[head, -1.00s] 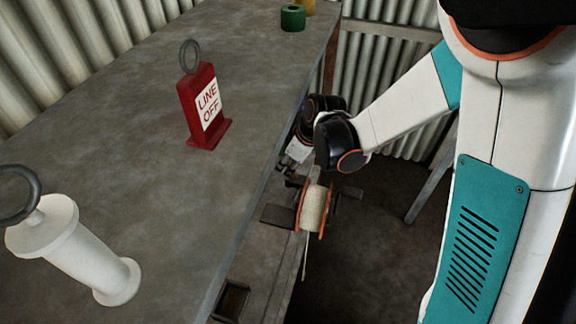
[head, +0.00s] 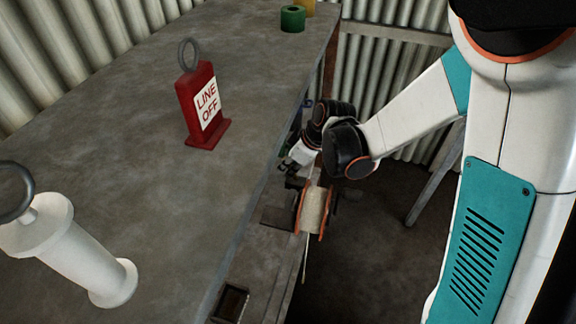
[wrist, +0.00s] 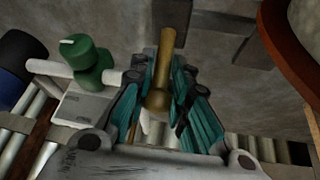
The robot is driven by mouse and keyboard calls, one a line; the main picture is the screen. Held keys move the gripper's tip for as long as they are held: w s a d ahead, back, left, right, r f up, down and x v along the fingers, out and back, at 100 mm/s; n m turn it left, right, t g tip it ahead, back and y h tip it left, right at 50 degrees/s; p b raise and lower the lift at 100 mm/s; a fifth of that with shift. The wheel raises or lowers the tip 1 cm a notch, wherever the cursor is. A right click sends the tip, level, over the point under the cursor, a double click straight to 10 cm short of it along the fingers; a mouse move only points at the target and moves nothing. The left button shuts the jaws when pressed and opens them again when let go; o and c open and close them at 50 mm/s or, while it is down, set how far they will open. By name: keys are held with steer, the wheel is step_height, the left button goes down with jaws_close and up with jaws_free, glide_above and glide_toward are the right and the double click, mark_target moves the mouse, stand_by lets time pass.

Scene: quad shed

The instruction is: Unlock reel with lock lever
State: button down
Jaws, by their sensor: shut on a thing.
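The reel (head: 313,209), wound with pale line between orange flanges, is mounted beside the bench, below my arm in the head view. Its dark-orange rim (wrist: 287,48) shows at the upper right of the wrist view. A brass-coloured lever (wrist: 166,42) with a rounded lower end stands between the teal finger pads of my gripper (wrist: 163,92). My gripper is shut on this lever. In the head view my gripper (head: 291,166) is small and dark just above the reel, by the bench edge, and the lever cannot be made out there.
A green knob (wrist: 83,55) on a grey block sits left of my fingers. The bench (head: 120,160) carries a red "LINE OFF" tag stand (head: 199,103), a white spool-shaped piece with a ring (head: 85,250) and a green roll (head: 292,18). Corrugated walls stand behind.

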steer(key=shift+d+y, duration=0.1)
steer(key=shift+y, duration=0.2)
steer(key=c, duration=1.6)
jaws_free()
steer(key=shift+o, duration=0.2)
steer(key=shift+r, duration=0.1)
steer(key=v, duration=1.2)
steer(key=shift+s, duration=0.25)
